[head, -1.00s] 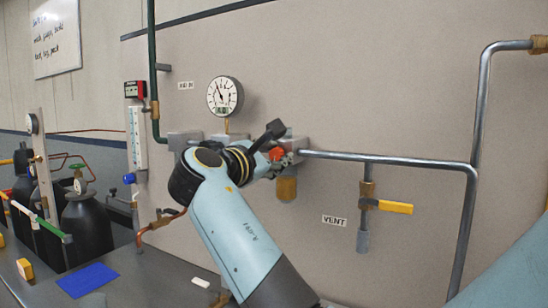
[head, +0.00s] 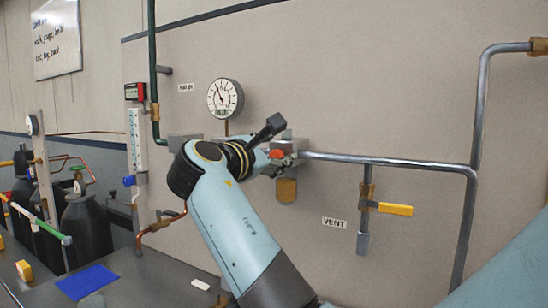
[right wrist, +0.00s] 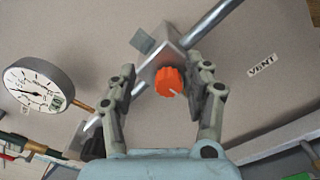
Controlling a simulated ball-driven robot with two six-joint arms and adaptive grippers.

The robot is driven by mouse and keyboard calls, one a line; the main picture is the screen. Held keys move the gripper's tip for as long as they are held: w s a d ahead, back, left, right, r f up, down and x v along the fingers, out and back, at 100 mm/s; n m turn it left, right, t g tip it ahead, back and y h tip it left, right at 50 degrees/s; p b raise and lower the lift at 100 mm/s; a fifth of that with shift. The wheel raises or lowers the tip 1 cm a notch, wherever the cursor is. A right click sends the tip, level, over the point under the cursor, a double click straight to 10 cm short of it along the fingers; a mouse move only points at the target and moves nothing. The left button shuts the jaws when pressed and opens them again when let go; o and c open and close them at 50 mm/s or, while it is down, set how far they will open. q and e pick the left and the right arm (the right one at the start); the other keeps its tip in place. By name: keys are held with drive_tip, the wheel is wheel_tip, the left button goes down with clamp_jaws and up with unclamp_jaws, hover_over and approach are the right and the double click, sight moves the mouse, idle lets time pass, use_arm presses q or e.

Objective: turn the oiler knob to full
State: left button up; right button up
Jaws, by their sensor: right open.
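The orange oiler knob (right wrist: 169,82) sits on a grey metal block (right wrist: 158,52) on the pipe. It has a pale pointer mark on its face. In the head view the knob (head: 276,154) is partly hidden by my right gripper (head: 284,162). In the right wrist view my right gripper (right wrist: 168,92) is open, with one finger on each side of the knob. Gaps show between the fingers and the knob. An amber bowl (head: 286,190) hangs below the block in the head view. My left gripper is not in view.
A round gauge (head: 225,98) stands left of the knob. A yellow-handled vent valve (head: 395,209) is on the right, below the pipe (head: 400,160). Gas cylinders (head: 85,225) and a blue mat (head: 87,282) are at the left. The panel above the knob is clear.

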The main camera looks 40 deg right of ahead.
wheel_tip(320, 180, up, 9)
drive_tip(key=shift+f, duration=0.1)
idle(0.4)
